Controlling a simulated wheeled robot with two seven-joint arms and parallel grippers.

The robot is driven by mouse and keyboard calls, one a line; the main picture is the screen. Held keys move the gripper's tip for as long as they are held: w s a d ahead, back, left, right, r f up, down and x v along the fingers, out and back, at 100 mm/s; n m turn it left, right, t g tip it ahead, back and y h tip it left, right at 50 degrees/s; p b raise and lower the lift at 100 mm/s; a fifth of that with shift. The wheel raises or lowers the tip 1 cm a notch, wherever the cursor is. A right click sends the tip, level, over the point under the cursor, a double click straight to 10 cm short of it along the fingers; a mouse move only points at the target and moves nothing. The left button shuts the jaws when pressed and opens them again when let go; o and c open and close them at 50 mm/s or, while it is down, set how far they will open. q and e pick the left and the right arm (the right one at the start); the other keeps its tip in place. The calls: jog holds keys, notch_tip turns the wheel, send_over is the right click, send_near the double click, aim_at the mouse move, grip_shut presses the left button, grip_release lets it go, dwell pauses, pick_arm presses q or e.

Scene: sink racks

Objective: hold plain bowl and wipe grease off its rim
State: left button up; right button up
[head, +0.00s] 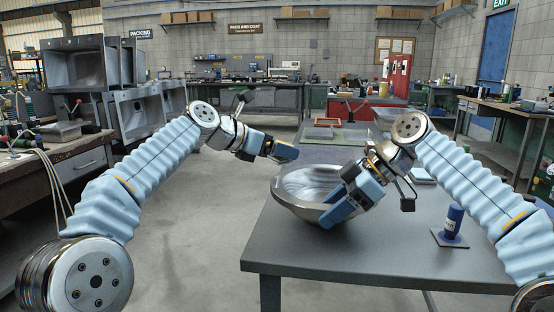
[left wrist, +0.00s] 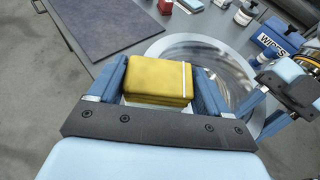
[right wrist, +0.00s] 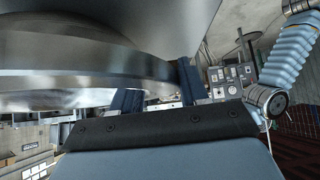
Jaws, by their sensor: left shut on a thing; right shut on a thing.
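The plain bowl (head: 312,181) is wide, shiny steel, at the left side of the grey table. It looks tilted, its open side partly toward me. My right gripper (head: 345,205) is shut on its near right rim; the right wrist view shows the bowl wall (right wrist: 90,65) between the fingers (right wrist: 155,92). My left gripper (head: 284,152) is just above the bowl's far left side. In the left wrist view it is shut on a yellow sponge (left wrist: 158,82), which overlaps the bowl (left wrist: 228,62). I cannot tell if they touch. No grease is clearly visible.
The grey table (head: 340,268) has bare room in front of the bowl. A blue cylinder (head: 453,222) stands on its right. A blue wipes box (left wrist: 283,38) and a dark mat (left wrist: 112,22) show in the left wrist view. Open floor lies left of the table.

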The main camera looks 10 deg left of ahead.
pick_arm(q)
jog(key=shift+r, duration=2.05)
pick_arm(e)
jog(key=shift+f, duration=0.15)
jog(key=o, duration=1.1)
jog(key=v, duration=0.6)
jog(key=shift+w+r, duration=0.2)
jog(key=shift+r, duration=0.1)
jog(key=shift+d+r, duration=0.25)
jog(key=shift+d, duration=0.1)
pick_arm(q)
jog(key=shift+s, duration=0.1)
pick_arm(e)
jog(key=shift+s, duration=0.2)
